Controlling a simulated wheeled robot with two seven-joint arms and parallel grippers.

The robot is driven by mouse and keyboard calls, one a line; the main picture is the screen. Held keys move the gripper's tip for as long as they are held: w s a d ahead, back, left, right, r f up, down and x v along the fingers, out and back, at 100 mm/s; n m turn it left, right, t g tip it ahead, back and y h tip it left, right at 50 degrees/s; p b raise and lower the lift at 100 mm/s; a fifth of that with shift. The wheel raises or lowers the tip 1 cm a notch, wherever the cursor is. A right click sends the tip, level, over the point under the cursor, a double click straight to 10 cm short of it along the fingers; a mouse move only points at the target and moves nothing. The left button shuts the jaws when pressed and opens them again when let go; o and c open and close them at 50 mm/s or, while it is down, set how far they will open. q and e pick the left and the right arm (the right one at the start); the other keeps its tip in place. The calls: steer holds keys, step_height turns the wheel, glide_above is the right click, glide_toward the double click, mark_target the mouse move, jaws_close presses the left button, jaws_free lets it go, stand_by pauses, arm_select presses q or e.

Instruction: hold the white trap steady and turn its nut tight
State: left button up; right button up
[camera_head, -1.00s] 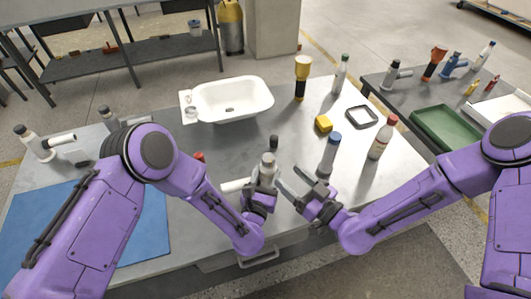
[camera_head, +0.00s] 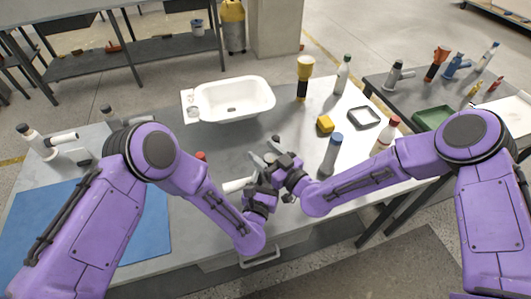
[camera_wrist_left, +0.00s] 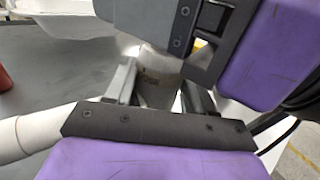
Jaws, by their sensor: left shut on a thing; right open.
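The white trap's side pipe (camera_head: 238,185) points left, just beyond my left gripper (camera_head: 264,182). The pipe also shows at the lower left of the left wrist view (camera_wrist_left: 28,137). My left gripper is shut on the trap's upright body, seen between its fingers in the wrist view (camera_wrist_left: 157,88). My right gripper (camera_head: 265,160) is open at the top of the trap, close above the left gripper. Its dark palm and purple housing fill the upper right of the wrist view. The nut is hidden behind the right gripper, so contact cannot be told.
A white basin (camera_head: 235,99) stands behind. A blue-capped bottle (camera_head: 331,155) is close to the right forearm. A blue mat (camera_head: 145,225) covers the left front.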

steer(key=c, duration=1)
steer(key=n+g+y, duration=0.1)
steer(key=g, duration=0.1)
steer(key=n+g+y, duration=0.3)
steer(key=g, duration=0.1)
steer(key=shift+s+a+n+y, duration=0.25)
steer(key=shift+s+n+y, duration=0.05)
steer(key=shift+n, duration=0.1)
steer(key=shift+s+a+n+g+y, duration=0.15)
steer(key=shift+n+g+y, duration=0.1)
steer(key=shift+n+g, duration=0.7)
steer(key=shift+s+d+n+g+y, duration=0.1)
steer(key=shift+n+g+y, duration=0.3)
steer(key=shift+g, duration=0.85)
steer(key=shift+s+a+n+g+y, duration=0.1)
steer(key=shift+s+n+g+y, duration=0.05)
steer(key=shift+n+g, duration=0.85)
steer(key=shift+g, duration=0.4)
steer(key=o, duration=1)
